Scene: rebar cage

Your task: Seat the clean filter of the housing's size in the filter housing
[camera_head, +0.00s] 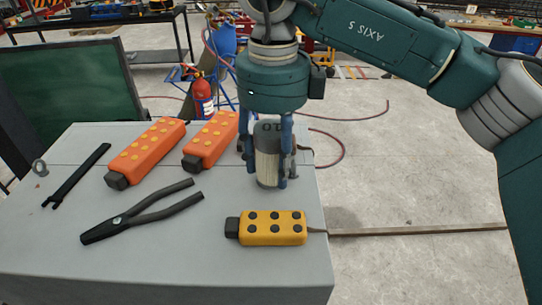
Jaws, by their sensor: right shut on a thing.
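My right gripper (267,160) points down over the grey worktop (215,262), near its right edge. I cannot make out whether the pale body is clean or dirty. I cannot pick out a filter housing or a second filter in the view. My left gripper is not in view.
On the worktop lie two orange pendants (148,147) (212,140), a yellow pendant (272,228), black-handled tongs (140,212), a black bar tool (77,176) and an eyebolt (40,167). The front left of the worktop is bare. A fire extinguisher (203,100) stands behind.

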